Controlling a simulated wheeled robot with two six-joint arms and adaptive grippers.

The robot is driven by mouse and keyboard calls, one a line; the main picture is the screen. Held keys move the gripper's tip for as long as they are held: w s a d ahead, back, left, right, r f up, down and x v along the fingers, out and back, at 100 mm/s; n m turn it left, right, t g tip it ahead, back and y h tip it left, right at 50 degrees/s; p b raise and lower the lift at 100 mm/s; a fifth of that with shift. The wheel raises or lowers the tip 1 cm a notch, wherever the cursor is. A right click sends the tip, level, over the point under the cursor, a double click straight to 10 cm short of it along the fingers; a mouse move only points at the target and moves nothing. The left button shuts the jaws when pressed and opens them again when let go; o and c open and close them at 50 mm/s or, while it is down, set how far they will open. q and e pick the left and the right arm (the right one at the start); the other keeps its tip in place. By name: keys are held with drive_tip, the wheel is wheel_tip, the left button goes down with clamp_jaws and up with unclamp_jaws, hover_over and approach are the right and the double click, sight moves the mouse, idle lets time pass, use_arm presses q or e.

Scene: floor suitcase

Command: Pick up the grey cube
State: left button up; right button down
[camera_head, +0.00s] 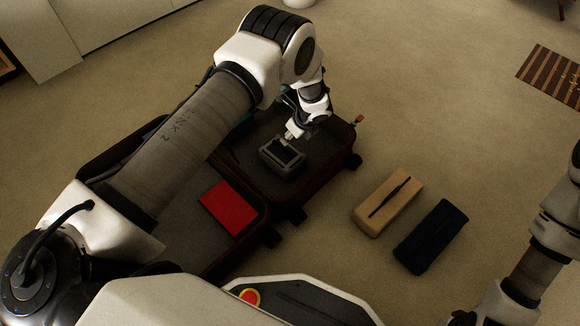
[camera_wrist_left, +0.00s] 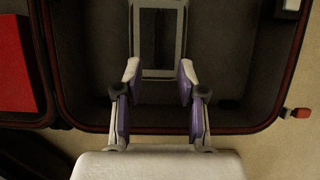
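The grey cube (camera_head: 281,160) is a grey block with a dark, recessed-looking top. It lies inside the far half of the open suitcase (camera_head: 290,200). In the left wrist view the grey cube (camera_wrist_left: 158,73) shows at the top centre, its near edge between the fingertips. My left gripper (camera_head: 296,131) is just above and beside it. In the left wrist view my left gripper (camera_wrist_left: 158,74) is open, with a finger on each side; I cannot tell whether they touch the cube. My right arm is at the right edge, and its fingers are not clearly visible.
A red block (camera_head: 229,208) lies in the near half of the suitcase. A tan block (camera_head: 387,201) and a dark blue block (camera_head: 430,236) lie on the carpet to the right. A striped mat (camera_head: 552,76) is far right. The carpet between is clear.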

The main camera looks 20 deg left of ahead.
sight(282, 146)
use_arm(q)
drive_tip(key=b+x, duration=0.5)
drive_tip(key=x, duration=0.3)
drive_tip(key=shift+s+f, duration=0.15)
drive_tip(key=shift+r, duration=0.25)
clamp_jaws()
